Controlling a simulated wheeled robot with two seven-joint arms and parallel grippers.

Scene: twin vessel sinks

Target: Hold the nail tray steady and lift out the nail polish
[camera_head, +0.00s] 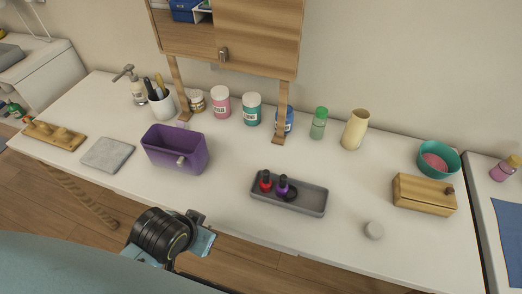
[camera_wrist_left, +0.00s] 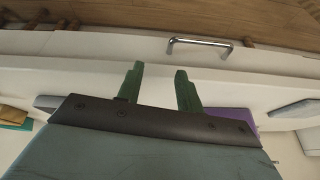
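The grey nail tray (camera_head: 310,204) lies on the white counter, right of centre in the head view. A red nail polish bottle (camera_head: 265,184) and a purple one (camera_head: 282,188) stand upright side by side in its left half. The tray's right half looks empty. My left gripper (camera_head: 203,235) is low at the counter's front edge, left of the tray and apart from it. In the left wrist view its two green fingers (camera_wrist_left: 159,78) are spread with nothing between them. The tray is not recognisable there. My right gripper is in neither view.
A purple bin (camera_head: 172,155) stands left of the tray, with a grey slab (camera_head: 107,154) beyond it. Jars line the back under a wooden cabinet (camera_head: 258,35). The counter before the tray is clear.

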